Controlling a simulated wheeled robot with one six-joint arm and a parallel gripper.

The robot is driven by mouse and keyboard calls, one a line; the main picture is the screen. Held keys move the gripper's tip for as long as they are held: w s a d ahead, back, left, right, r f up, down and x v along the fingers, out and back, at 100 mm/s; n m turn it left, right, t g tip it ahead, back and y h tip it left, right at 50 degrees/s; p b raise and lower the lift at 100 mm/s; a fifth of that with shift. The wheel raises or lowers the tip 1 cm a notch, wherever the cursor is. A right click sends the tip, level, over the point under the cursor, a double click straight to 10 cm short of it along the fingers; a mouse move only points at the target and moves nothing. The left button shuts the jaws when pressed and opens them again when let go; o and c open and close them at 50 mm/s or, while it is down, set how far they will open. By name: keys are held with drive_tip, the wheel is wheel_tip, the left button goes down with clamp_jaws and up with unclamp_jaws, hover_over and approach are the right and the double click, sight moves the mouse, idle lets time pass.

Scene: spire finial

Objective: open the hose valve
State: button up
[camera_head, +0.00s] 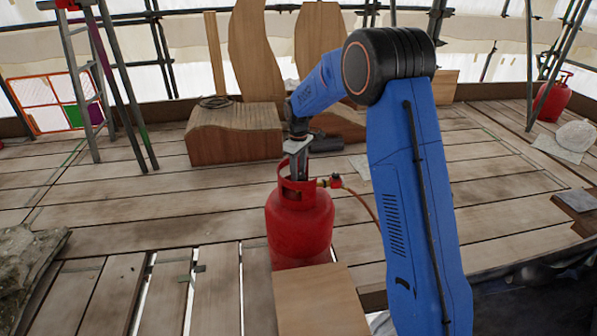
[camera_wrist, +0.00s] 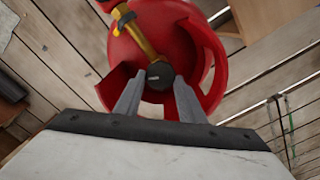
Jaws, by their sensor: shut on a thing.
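A red gas cylinder (camera_head: 300,225) stands upright on the plank deck, with a collar around its top. My gripper (camera_head: 297,168) reaches down into the collar from above. In the wrist view, the dark round valve knob (camera_wrist: 159,73) sits between the two grey fingertips, and my gripper (camera_wrist: 158,92) is shut on it. A brass fitting (camera_wrist: 136,37) runs from the knob toward the top of that view. In the head view, a red regulator (camera_head: 335,181) sticks out to the right of the collar, with an orange hose (camera_head: 367,205) hanging from it. The knob is hidden there.
A wooden block (camera_head: 235,148) with a coiled cable stands behind the cylinder. A pale wooden box (camera_head: 322,302) is in front of it. A ladder (camera_head: 80,85) and poles stand at left. A second red cylinder (camera_head: 552,100) is at far right. Planks left of the cylinder have gaps.

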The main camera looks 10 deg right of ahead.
sight(299, 175)
drive_tip(key=o, duration=1)
drive_tip(key=shift+o, duration=0.2)
drive_tip(key=shift+r, duration=0.1)
wheel_tip(299, 175, up, 17)
drive_tip(key=shift+r, duration=0.15)
